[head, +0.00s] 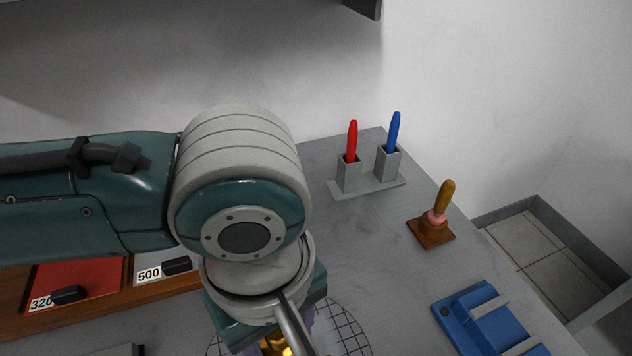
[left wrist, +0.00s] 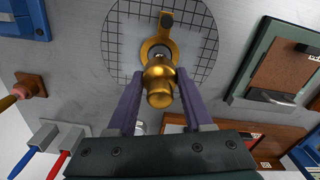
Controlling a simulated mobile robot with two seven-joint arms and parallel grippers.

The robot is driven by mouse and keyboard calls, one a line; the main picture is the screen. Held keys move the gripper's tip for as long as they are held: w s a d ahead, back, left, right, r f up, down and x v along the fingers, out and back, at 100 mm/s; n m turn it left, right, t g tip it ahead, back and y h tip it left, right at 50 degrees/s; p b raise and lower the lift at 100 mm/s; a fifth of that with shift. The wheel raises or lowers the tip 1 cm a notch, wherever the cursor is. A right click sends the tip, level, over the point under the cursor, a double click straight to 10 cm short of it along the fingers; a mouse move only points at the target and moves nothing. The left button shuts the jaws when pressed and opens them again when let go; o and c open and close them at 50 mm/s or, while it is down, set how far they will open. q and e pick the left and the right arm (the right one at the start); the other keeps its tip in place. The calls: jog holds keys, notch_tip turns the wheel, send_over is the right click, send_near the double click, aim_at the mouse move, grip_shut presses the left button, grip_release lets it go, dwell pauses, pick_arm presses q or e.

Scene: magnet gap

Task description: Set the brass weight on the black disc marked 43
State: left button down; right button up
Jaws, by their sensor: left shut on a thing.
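The brass weight (left wrist: 159,88) is between the two purple fingers of my left gripper (left wrist: 159,76) in the left wrist view. The gripper is shut on it, above a round plate with a black grid (left wrist: 205,45). A flat brass-coloured piece (left wrist: 148,48) with a small black part at its end shows just beyond the weight; whether it touches the weight I cannot tell. In the head view only a bit of brass (head: 272,344) shows under my left wrist, and the grid plate (head: 350,335) is partly hidden. No mark 43 is readable. My right gripper is out of view.
A grey holder (head: 367,187) with a red and a blue pen stands at the back. A wood-handled tool on a brown block (head: 431,233) and a blue fixture (head: 485,318) are at the right. Sheets marked 320 (head: 85,270) and 500 lie left. Grey tabletop between is clear.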

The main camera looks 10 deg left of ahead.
pick_arm(q)
jog(key=shift+d+r+p, duration=0.1)
jog(key=shift+r+p, duration=0.1)
jog(key=shift+p, duration=0.25)
jog(key=shift+f, duration=0.2)
jog(key=shift+f+b, duration=1.65)
jog(key=shift+f, duration=1.1)
jog(key=shift+f, duration=0.2)
jog(key=shift+c, duration=1.2)
grip_release()
jog(key=c, duration=0.5)
